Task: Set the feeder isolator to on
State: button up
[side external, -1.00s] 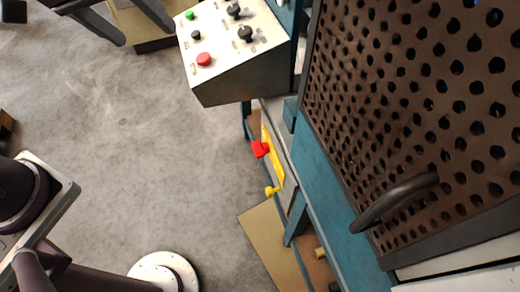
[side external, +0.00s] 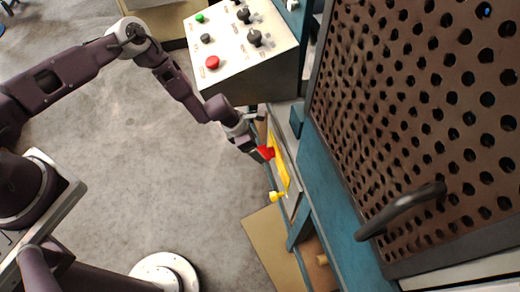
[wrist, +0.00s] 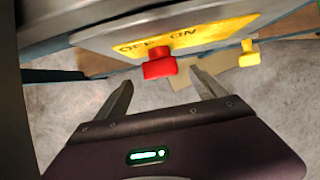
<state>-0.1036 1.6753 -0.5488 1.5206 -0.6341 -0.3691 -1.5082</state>
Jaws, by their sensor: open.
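The feeder isolator is a red handle (wrist: 160,64) on a yellow plate (wrist: 205,36) lettered OFF and ON, fixed to the machine's side. In the wrist view the handle sits nearer the OFF lettering than can be told for certain. The red handle also shows in the side view (side external: 266,153), beside the yellow plate (side external: 279,160). My gripper (wrist: 162,84) is open, with one finger to each side of and just short of the red handle. In the side view my gripper (side external: 256,153) is at the handle; contact cannot be told.
A small yellow knob (wrist: 249,53) sticks out to the right of the plate. A control box (side external: 240,50) with a red button (side external: 212,62) and black knobs stands above my gripper in the side view. A perforated guard (side external: 420,110) with a handle is at right.

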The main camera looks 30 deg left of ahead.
aim_at(262, 153)
jog(key=x, duration=0.3)
jog(key=shift+w+d+f, duration=0.15)
jog(key=shift+f, duration=0.2)
jog(key=c, duration=1.4)
jog(key=shift+o, duration=0.2)
